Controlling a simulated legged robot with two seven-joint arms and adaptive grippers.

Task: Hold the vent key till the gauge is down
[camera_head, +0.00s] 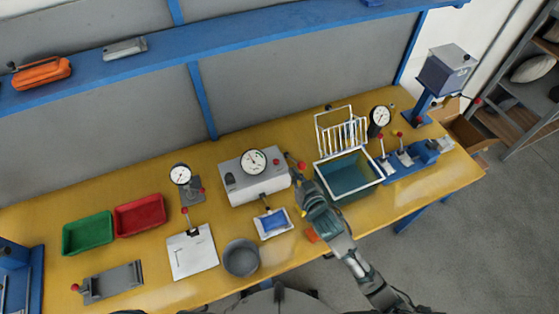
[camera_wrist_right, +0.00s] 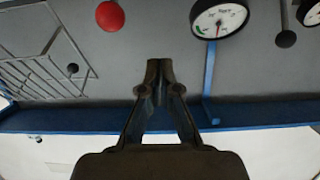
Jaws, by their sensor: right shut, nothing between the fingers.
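A grey box (camera_head: 258,185) stands mid-bench with a round white gauge (camera_head: 253,162) on it; the gauge also shows at the top of the wrist view (camera_wrist_right: 219,20). Its red needle shows, but I cannot read its value. A red knob (camera_head: 301,166) is at the box's right end, and a red ball shows in the wrist view (camera_wrist_right: 110,15). I cannot tell for sure which part is the vent key. My right gripper (camera_head: 290,158) is shut and empty beside the box's right end, close to the red knob; its closed fingers show in the wrist view (camera_wrist_right: 158,66). My left gripper is out of view.
A second gauge (camera_head: 180,174) stands left. A blue shelf (camera_head: 215,38) runs along the back.

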